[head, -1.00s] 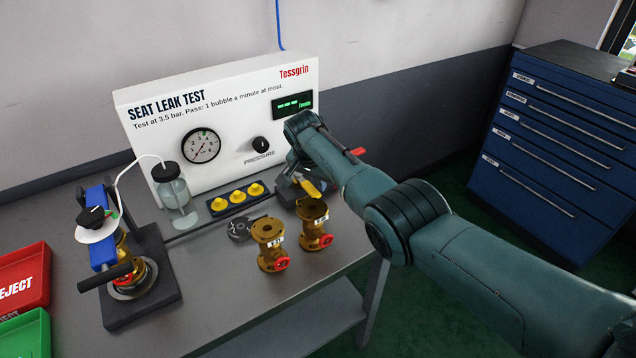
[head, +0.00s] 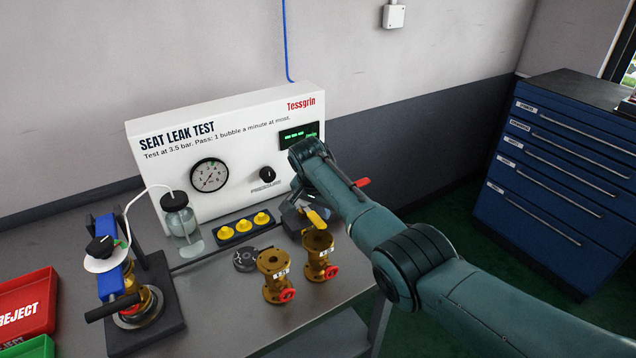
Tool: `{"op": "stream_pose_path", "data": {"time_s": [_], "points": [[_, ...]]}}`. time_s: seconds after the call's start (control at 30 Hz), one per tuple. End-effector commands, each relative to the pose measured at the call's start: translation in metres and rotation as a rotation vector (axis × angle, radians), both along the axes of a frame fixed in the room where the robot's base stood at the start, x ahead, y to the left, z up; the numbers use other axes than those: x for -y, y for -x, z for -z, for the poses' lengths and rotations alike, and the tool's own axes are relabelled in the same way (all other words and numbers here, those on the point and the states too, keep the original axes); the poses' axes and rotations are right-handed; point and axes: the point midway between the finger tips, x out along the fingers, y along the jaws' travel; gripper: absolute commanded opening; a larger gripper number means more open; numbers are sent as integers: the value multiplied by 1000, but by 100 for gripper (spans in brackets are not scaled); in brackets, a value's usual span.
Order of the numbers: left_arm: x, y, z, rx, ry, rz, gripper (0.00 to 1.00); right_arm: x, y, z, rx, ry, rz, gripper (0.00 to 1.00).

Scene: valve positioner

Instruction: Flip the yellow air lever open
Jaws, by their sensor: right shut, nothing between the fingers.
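The yellow air lever (head: 316,218) sits low at the right end of the test panel, just behind the right-hand brass valve. It slants down to the right in the picture. My right gripper (head: 298,203) is beside the lever, on its left, pointing down in front of the panel. It is shut and holds nothing. My forearm and wrist hide part of the area around it, so I cannot tell whether the fingers touch the lever. My left gripper is not in view.
The white panel (head: 165,165) carries a gauge (head: 209,175) and a pressure knob (head: 267,174). Two brass valves (head: 274,270) with red handwheels stand close in front. A blue clamp fixture (head: 108,262) and a red reject tray (head: 22,303) are at left. A red handle (head: 362,182) shows beside my arm.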

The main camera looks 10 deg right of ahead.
Motion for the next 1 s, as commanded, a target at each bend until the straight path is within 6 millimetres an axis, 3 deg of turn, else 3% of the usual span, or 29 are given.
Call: {"op": "stream_pose_path", "data": {"time_s": [0.1,0.43,0.63,1.0], "points": [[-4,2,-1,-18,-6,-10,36,-11,4,-29,11,-9,-9,0],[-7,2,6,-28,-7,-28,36,-20,18,-87,14,-1,-5,0],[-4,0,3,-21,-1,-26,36,-22,22,-101,13,1,-3,0],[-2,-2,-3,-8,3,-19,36,-22,22,-103,13,2,-2,0]]}}
